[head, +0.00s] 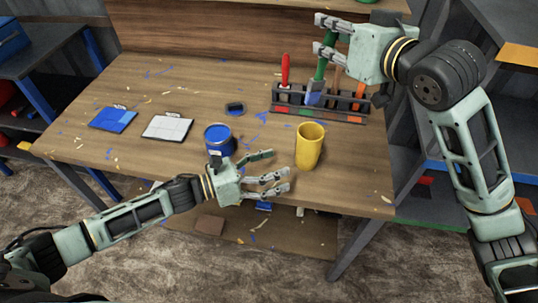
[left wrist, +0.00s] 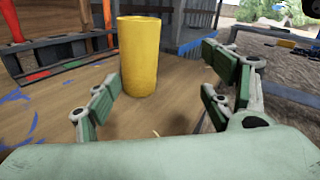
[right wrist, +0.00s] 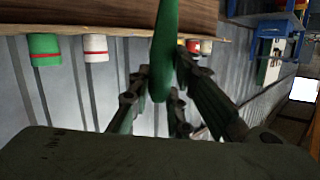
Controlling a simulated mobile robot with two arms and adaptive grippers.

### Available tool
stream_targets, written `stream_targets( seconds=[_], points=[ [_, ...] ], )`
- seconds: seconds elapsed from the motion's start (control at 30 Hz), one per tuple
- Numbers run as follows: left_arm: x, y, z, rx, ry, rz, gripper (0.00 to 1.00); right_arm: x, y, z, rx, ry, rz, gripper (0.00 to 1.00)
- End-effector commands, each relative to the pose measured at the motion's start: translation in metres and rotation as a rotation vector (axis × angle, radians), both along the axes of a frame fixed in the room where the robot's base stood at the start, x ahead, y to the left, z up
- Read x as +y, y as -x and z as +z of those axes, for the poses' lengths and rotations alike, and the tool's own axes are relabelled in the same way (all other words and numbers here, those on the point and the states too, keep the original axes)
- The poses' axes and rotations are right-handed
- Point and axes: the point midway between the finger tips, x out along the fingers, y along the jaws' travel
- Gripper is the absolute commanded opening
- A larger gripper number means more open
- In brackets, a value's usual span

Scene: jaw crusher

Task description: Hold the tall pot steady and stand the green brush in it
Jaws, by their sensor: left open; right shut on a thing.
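The tall yellow pot (head: 309,146) stands upright on the workbench, right of centre, and shows whole in the left wrist view (left wrist: 138,58). My left gripper (head: 277,172) is open and empty, just in front and left of the pot, apart from it. In the left wrist view the pot stands beyond the spread fingers (left wrist: 165,88). My right gripper (head: 322,35) is shut on the green brush (head: 321,68) by its handle. The brush hangs with its blue-grey head down at the rack; I cannot tell if it is clear of the slot. Its handle shows between the right fingers (right wrist: 165,50).
The dark tool rack (head: 345,107) behind the pot holds a red-handled tool (head: 285,72) and orange-handled ones. A blue paint can (head: 219,139) stands left of the pot. A blue card (head: 113,119) and a white tile card (head: 168,127) lie further left.

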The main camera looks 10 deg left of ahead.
Motion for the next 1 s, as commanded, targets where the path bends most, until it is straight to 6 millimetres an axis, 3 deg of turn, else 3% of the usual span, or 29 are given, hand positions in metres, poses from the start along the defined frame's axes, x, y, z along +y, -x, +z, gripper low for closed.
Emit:
stream_targets(
  seconds=[0.1,0.33,0.8,1.0],
  points=[
    [0.008,-0.016,0.006,-0.089,-0.047,0.042,0.75,0.000,0.000,0.000,-0.001,-0.001,0.000,0.00],
    [0.009,-0.030,0.010,-0.149,-0.081,0.070,0.75,0.000,0.000,0.000,-0.001,-0.001,0.000,0.00],
    [-0.058,-0.078,0.011,-0.147,-0.079,0.068,0.75,0.000,0.000,0.000,-0.001,-0.001,0.000,0.00],
    [-0.077,-0.092,0.010,-0.146,-0.080,0.068,0.75,0.000,0.000,0.000,-0.001,-0.001,0.000,0.00]
  ],
)
